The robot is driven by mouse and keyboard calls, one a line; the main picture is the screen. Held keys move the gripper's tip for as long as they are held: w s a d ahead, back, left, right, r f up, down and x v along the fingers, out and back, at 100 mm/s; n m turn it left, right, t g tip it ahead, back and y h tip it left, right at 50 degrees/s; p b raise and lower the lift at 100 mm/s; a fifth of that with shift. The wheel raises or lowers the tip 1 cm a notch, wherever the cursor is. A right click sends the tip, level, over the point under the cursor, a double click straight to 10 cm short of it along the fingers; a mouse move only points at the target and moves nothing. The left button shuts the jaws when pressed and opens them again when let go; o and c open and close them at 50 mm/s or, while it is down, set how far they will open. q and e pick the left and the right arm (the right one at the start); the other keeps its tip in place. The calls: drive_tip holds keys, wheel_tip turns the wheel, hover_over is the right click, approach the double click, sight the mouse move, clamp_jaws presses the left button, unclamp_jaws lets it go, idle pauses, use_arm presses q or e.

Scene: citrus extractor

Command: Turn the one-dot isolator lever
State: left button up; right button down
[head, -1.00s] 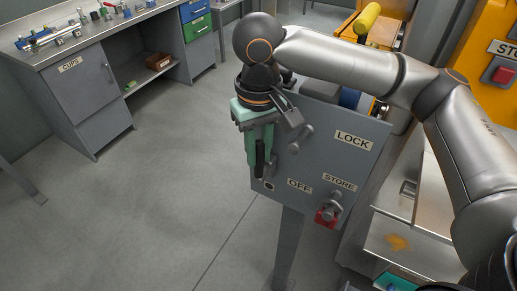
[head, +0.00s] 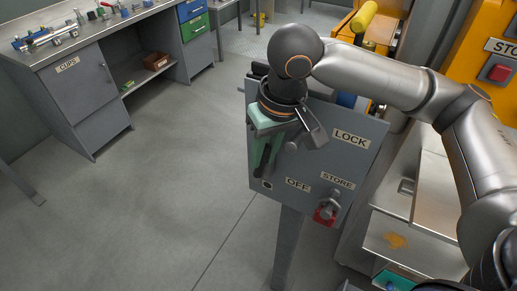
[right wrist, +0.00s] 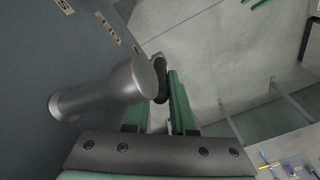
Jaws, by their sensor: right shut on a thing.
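The isolator panel (head: 330,165) is a grey board on a post, with LOCK, OFF and STORE labels. A small pale dot mark (head: 267,185) shows at its lower left. My right gripper (head: 264,160), with green fingers, is at the panel's left side above this mark. In the right wrist view, the fingers (right wrist: 165,100) are closed around the dark lever handle (right wrist: 160,78). The lever's base is hidden. In the head view the arm and fingers cover most of the lever. My left gripper is not in view.
A grey cylindrical peg (right wrist: 110,95) stands out from the panel close beside the fingers. A red padlock (head: 324,216) hangs at the STORE position. A workbench (head: 80,100) stands at the far left. The floor (head: 150,200) left of the panel is clear.

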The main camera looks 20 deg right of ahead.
drive_tip(key=shift+s+d+t, duration=0.15)
drive_tip(key=shift+t, duration=0.15)
drive_tip(key=c, duration=0.8)
unclamp_jaws()
drive_tip(key=shift+o, duration=0.2)
